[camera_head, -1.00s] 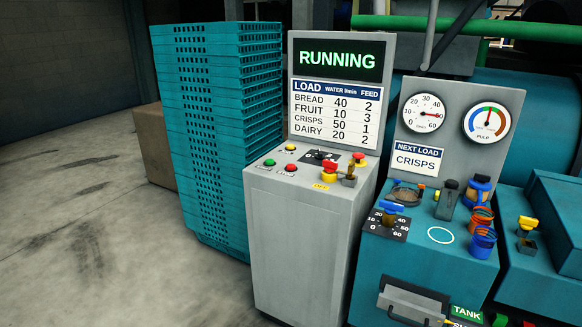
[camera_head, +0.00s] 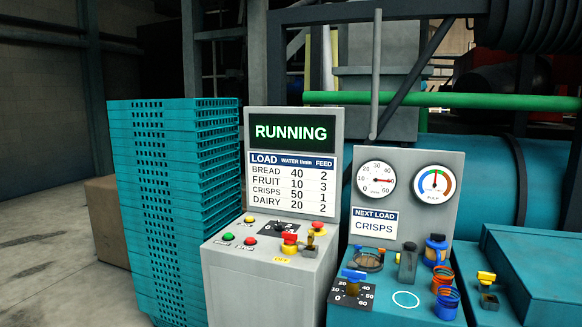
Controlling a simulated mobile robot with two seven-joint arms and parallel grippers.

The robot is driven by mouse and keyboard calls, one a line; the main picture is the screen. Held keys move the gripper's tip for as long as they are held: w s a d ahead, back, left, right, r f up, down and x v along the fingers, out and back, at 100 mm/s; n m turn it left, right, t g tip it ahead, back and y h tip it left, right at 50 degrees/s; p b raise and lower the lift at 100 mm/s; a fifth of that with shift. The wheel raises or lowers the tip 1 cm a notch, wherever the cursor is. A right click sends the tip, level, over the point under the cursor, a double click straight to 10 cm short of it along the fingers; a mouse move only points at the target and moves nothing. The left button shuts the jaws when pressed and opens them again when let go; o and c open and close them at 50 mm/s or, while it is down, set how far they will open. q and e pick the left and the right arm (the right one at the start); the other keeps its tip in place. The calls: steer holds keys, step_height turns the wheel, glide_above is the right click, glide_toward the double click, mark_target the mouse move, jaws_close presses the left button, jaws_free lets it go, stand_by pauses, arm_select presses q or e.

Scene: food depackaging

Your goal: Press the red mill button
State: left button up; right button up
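A red button (camera_head: 250,241) sits on the sloped top of the grey console (camera_head: 262,282), beside a green button (camera_head: 228,237). A yellow button (camera_head: 249,219) is behind them. To their right are a black dial (camera_head: 281,227) and a larger red knob on a yellow base (camera_head: 290,243). The small labels by the buttons are too small to read surely. Neither of my grippers is in view.
A tall stack of teal crates (camera_head: 175,200) stands close left of the console. A teal station (camera_head: 385,304) with gauges, a CRISPS sign (camera_head: 375,223), a blue-handled valve (camera_head: 353,275) and coloured rings (camera_head: 446,301) stands right. Open floor (camera_head: 45,270) lies at far left.

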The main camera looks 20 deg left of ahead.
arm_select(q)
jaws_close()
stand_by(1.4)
